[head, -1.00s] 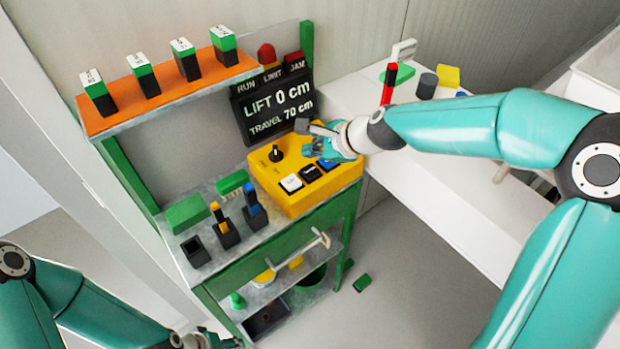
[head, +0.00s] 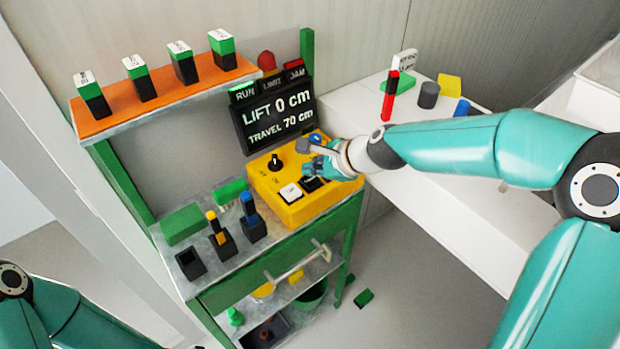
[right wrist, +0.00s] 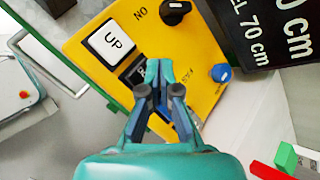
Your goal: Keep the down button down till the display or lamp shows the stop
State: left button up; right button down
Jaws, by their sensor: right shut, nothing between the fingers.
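The yellow control box (head: 295,208) stands on the bench and carries a white UP button (head: 290,193), also in the right wrist view (right wrist: 108,42). Beside it is a black button (right wrist: 133,72), mostly covered by my right gripper, its label not readable. My right gripper (right wrist: 160,66) is shut and empty, fingertips at the black button; I cannot tell how far it is pressed. The display (head: 277,114) reads LIFT 0 cm and TRAVEL 70 cm. My left gripper is out of view.
A black knob (head: 275,162) and a blue knob (right wrist: 221,72) sit on the box near the gripper. Black holders with coloured pieces (head: 252,220) stand left of the box. A white table (head: 440,185) with a red-and-black piece (head: 390,97) lies to the right.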

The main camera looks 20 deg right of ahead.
aim_at(312, 181)
jog(key=shift+f, duration=0.1)
dwell(0.7)
jog(key=shift+f+b, duration=0.3)
jog(key=shift+f+b, duration=0.5)
jog(key=shift+f, duration=0.05)
dwell(0.7)
jog(key=shift+r, duration=0.15)
dwell(2.8)
jog(key=shift+r+p, duration=0.85)
jog(key=shift+p, duration=0.15)
notch_tip(312, 181, up, 5)
jog(key=p, duration=0.5)
